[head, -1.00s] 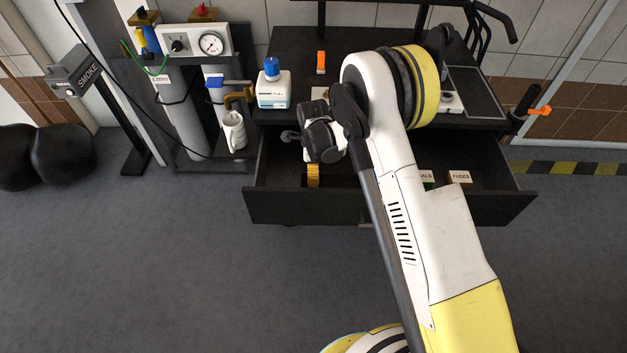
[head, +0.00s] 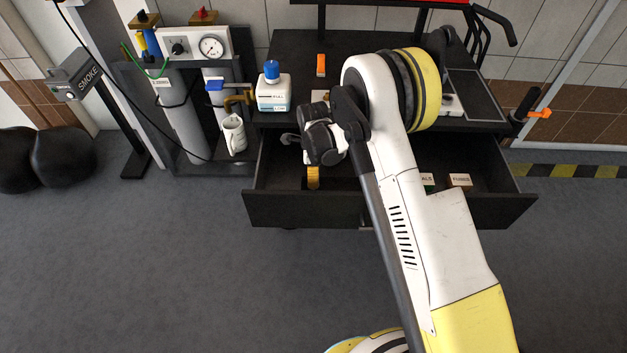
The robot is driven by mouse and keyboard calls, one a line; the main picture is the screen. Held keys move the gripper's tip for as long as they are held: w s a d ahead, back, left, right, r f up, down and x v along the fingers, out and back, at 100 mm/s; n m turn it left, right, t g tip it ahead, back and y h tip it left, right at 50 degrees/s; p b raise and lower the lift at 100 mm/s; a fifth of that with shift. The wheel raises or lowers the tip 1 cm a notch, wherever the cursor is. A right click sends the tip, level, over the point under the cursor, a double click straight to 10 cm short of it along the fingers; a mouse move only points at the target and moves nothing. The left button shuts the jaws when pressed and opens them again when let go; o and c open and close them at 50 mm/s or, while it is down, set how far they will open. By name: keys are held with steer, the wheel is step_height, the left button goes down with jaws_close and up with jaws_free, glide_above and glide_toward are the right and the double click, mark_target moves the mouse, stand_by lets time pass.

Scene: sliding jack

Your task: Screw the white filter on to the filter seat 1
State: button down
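My arm crosses the picture from the lower right up to the bench, and its end bends left over the open drawer. My gripper (head: 291,138) is at the far left of the wrist, just above the drawer's back left, near the bench's front edge. Its fingers are small, dark and partly hidden by the wrist, so I cannot tell whether they hold anything. I cannot make out the white filter. Filter seat 1 cannot be picked out either; my arm covers part of the bench top.
The black bench (head: 290,48) has its drawer (head: 300,207) pulled out, with a yellow item (head: 313,178) and a FUSES box (head: 460,181) inside. A white bottle with blue cap (head: 273,90) stands left, an orange item (head: 321,65) behind. Gas cylinders (head: 185,125) and a white jug (head: 234,134) stand left.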

steer(key=shift+r+p, duration=1.15)
steer(key=shift+r, duration=1.35)
